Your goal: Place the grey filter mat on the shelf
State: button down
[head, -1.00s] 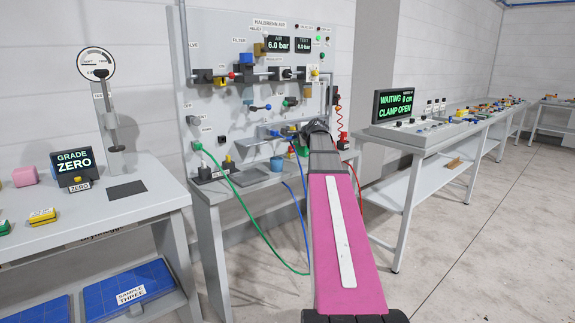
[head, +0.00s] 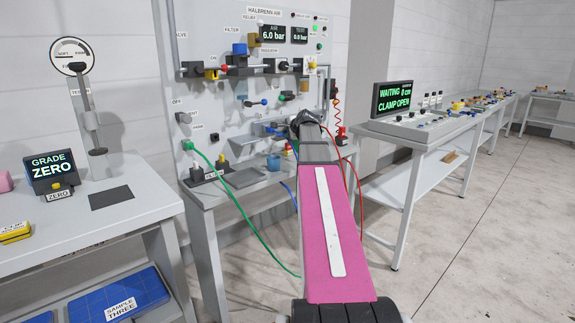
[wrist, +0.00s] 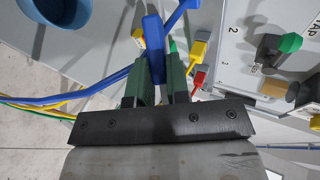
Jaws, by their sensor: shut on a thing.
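In the wrist view my gripper (wrist: 159,82) is shut on a blue tool (wrist: 154,38) with a branching handle; a blue hose leads left from beside it. The head view shows my arm reaching to the panel bench, with the fingertips hidden behind the wrist. A flat grey square (head: 246,177), which looks like the filter mat, lies on that bench, left of a blue cup (head: 274,162) and apart from my gripper. A small grey shelf (head: 258,131) juts from the panel above it, partly hidden by my arm. I cannot make out the mat in the wrist view.
The blue cup also shows in the wrist view (wrist: 56,12). Green, blue and red hoses hang around the bench. A panel with valves and knobs (head: 255,90) stands behind it. A gauge table (head: 140,215) is at left and a control bench (head: 415,128) at right. The floor between is clear.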

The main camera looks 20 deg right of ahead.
jog(key=shift+f, duration=4.25)
jog(key=c, duration=1.3)
grip_release()
jog(key=shift+o, duration=0.2)
jog(key=shift+s, duration=0.1)
jog(key=v, duration=0.7)
jog(key=shift+s+r, duration=0.25)
jog(key=shift+s, duration=0.1)
